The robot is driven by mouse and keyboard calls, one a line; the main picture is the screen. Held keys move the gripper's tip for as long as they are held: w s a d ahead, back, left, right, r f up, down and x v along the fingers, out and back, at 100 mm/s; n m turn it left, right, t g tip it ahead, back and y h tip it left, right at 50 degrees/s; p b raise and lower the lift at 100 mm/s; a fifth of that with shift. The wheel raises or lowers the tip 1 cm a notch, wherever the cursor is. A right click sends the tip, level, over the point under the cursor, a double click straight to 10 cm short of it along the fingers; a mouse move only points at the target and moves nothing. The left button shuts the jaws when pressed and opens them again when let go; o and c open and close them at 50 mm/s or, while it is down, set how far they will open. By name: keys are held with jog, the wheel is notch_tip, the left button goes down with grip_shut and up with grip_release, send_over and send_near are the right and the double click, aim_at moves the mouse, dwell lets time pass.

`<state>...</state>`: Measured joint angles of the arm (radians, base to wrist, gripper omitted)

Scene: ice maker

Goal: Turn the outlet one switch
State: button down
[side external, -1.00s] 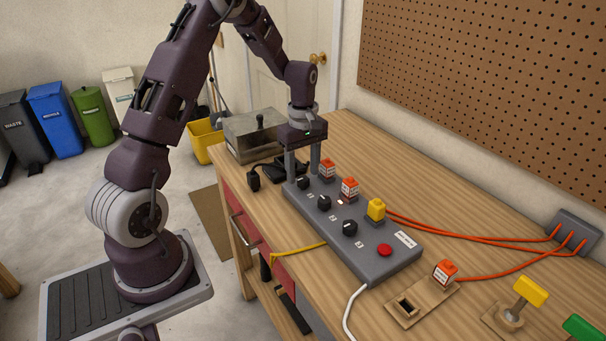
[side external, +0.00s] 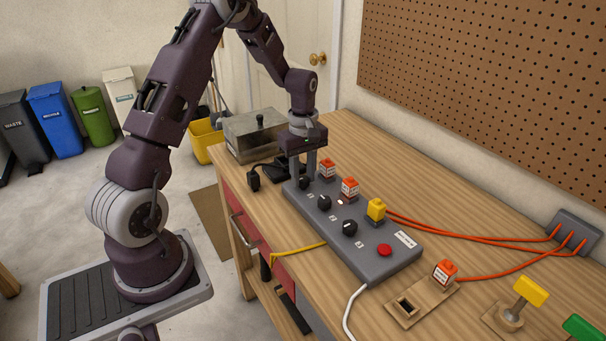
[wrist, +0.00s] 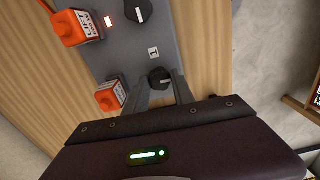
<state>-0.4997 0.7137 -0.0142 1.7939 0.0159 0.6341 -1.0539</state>
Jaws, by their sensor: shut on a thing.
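A long grey outlet box (side external: 392,264) lies on the workbench with a row of black round switches along it. My gripper (side external: 303,177) points down at the box's far end, its fingers shut on the end switch (side external: 304,184). The wrist view shows this switch (wrist: 159,77) between the two fingertips (wrist: 158,88), with a pale mark on its edge. The middle switch (side external: 323,202) and the near switch (side external: 349,228) stand free. A small label (wrist: 153,54) sits beside the held switch; I cannot read it surely.
Orange plugs (side external: 327,168) (side external: 349,187) and a yellow plug (side external: 376,208) stand close beside the switches. A red button (side external: 384,250) is at the near end. A lidded metal box (side external: 256,135) stands behind my gripper. A loose orange plug (side external: 445,270) lies right.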

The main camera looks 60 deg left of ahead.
aim_at(303, 178)
jog(key=m, duration=0.4)
jog(key=shift+m, duration=0.4)
jog(key=m, duration=0.8)
jog(key=shift+m, duration=2.3)
jog(key=c, duration=1.1)
grip_release()
jog(key=shift+o, duration=0.2)
notch_tip(303, 178, up, 7)
jog(key=shift+r, duration=0.1)
